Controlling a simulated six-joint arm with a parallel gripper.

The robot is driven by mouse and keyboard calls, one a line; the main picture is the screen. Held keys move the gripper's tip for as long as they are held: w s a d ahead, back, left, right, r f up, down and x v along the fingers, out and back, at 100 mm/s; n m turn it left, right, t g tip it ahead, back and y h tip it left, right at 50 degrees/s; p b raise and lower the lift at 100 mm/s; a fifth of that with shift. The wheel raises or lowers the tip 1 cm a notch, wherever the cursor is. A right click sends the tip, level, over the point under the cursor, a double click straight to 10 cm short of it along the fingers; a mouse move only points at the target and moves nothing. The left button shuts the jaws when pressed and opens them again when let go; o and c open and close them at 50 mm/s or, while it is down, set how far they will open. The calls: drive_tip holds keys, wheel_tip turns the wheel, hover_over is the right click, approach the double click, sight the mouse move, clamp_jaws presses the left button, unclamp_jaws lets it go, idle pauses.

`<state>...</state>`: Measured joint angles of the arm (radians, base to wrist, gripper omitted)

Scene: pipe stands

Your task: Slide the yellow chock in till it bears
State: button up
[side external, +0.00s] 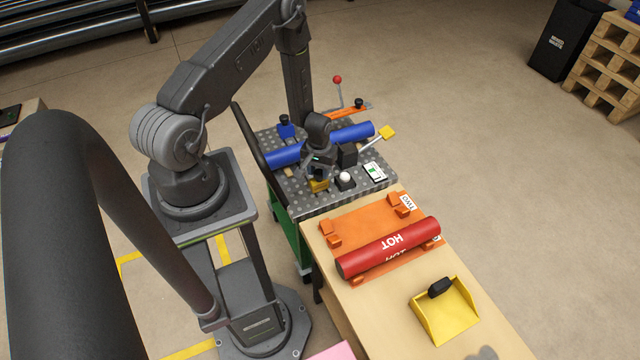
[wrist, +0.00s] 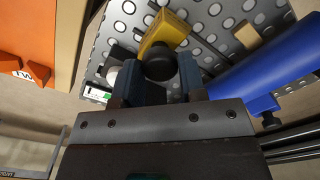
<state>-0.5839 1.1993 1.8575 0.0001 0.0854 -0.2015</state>
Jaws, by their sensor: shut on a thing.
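The yellow chock (wrist: 168,30) lies on the perforated metal plate (wrist: 205,18) in the wrist view, with a black knob (wrist: 160,62) at its near end. My gripper (wrist: 160,72) has a finger on either side of the knob and is shut on it. The blue pipe (wrist: 262,72) runs to the right of the chock, with bare plate showing between them. In the side view, the chock (side external: 318,185) shows under my gripper (side external: 317,172), in front of the blue pipe (side external: 352,132). The chock's underside and the pipe's contact side are hidden.
A white ball-topped black block (side external: 345,179) and a device with a lit screen (side external: 374,171) stand right of the chock. A red pipe (side external: 390,246) lies across an orange stand (side external: 345,222) on the wooden table. A red-knobbed lever (side external: 338,82) rises behind the plate.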

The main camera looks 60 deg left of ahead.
drive_tip(key=shift+a, duration=2.4)
drive_tip(key=shift+a, duration=2.1)
drive_tip(key=shift+o, duration=1.2)
drive_tip(key=shift+a, duration=0.1)
drive_tip(key=o, duration=0.4)
drive_tip(key=shift+r, duration=0.1)
drive_tip(key=shift+r, duration=3.45)
